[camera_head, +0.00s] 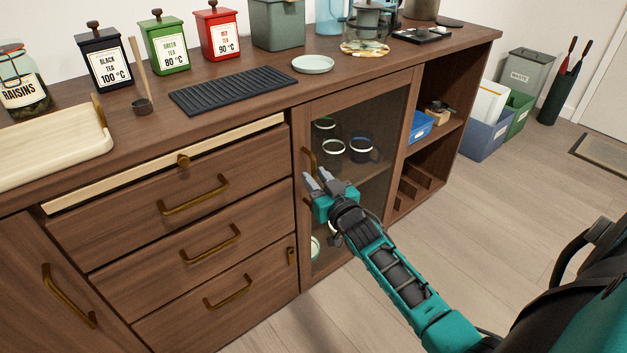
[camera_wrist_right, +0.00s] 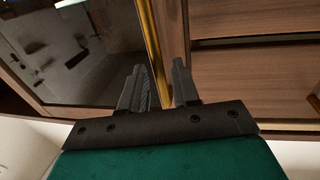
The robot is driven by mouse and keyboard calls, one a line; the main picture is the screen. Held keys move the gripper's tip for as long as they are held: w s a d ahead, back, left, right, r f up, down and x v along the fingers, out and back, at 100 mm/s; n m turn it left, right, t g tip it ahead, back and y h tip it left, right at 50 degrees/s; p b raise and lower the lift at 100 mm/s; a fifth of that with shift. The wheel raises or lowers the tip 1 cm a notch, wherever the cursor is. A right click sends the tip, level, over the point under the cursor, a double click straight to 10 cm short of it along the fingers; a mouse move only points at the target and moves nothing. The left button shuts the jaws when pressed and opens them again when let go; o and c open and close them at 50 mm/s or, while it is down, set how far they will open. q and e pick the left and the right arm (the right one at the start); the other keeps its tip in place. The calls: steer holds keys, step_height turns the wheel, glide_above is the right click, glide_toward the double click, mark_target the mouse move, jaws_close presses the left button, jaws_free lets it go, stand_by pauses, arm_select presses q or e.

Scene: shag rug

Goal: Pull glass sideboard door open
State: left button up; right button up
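The glass sideboard door (camera_head: 381,119) has a brown wooden frame and a dark pane, and looks flush with the cabinet front. Its upright brass handle (camera_head: 308,161) is on the left frame edge, partly hidden by my right gripper (camera_head: 318,180). In the right wrist view the brass handle (camera_wrist_right: 149,42) runs down toward the space between the two fingers of my right gripper (camera_wrist_right: 158,78). The fingers are apart, with a gap between them. I cannot tell whether they touch the handle. My left gripper is not in view.
An open shelf (camera_head: 432,140) is to the right. The wooden floor (camera_head: 440,240) before the door is clear apart from my arm.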

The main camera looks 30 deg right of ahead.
steer(key=shift+w+d, duration=0.1)
steer(key=shift+w, duration=0.8)
jaws_close()
